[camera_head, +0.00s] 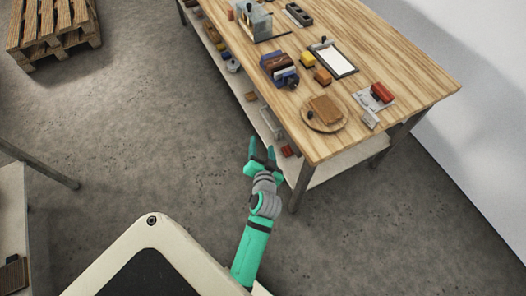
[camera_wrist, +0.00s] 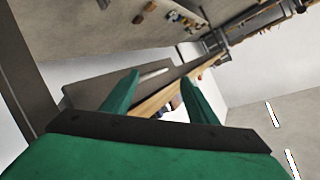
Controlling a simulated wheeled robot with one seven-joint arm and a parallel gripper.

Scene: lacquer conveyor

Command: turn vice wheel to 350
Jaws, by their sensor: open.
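My gripper (camera_head: 262,148) is open and empty, off the near long side of the wooden workbench (camera_head: 420,85), close to the front corner. Its two green fingers also show spread apart in the wrist view (camera_wrist: 160,78). A blue and brown blocky device (camera_head: 278,66) sits near the bench's left edge, with a small dark round part (camera_head: 290,82) at its lower right. It may be the vice and its wheel, but it is too small to be sure, and no number is readable. My gripper is apart from it, lower in the picture.
A round wooden board with a brown block (camera_head: 325,110), a clipboard (camera_head: 338,60), yellow and orange blocks and a red object (camera_head: 381,92) stand on the bench. A lower shelf (camera_head: 262,118) holds several small items. A pallet (camera_head: 52,30) lies far left. The floor between is clear.

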